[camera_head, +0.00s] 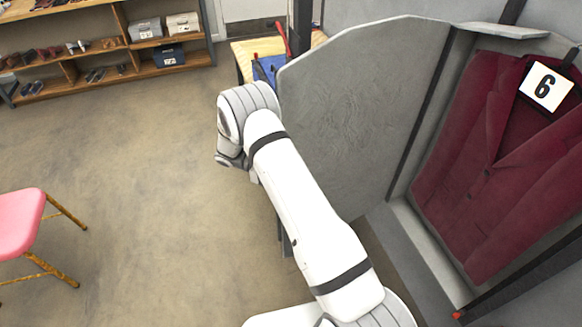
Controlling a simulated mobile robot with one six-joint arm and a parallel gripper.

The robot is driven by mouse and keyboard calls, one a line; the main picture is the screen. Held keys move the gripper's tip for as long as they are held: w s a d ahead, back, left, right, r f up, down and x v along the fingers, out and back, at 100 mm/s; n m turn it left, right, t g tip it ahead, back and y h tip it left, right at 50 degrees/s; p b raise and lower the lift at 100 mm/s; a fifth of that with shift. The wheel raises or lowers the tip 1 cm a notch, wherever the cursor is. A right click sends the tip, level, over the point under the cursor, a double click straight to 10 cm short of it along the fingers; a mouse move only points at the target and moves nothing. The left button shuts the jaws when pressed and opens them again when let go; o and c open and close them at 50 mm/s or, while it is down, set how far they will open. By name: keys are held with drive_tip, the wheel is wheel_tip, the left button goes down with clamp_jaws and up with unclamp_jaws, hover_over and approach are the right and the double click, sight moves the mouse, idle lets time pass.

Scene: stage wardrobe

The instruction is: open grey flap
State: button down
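The grey flap (345,120) is a large panel with cut corners. It stands swung out to the left of a grey compartment (423,250), whose front is uncovered. My gripper is not visible, and I cannot tell whether the arm touches the flap.
A pink chair (18,222) stands at the left. A wooden shelf (140,75) with shoes and boxes is at the back left. A wooden table (246,50) with a blue item (266,68) is partly hidden behind the flap. The floor (140,170) between is clear.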

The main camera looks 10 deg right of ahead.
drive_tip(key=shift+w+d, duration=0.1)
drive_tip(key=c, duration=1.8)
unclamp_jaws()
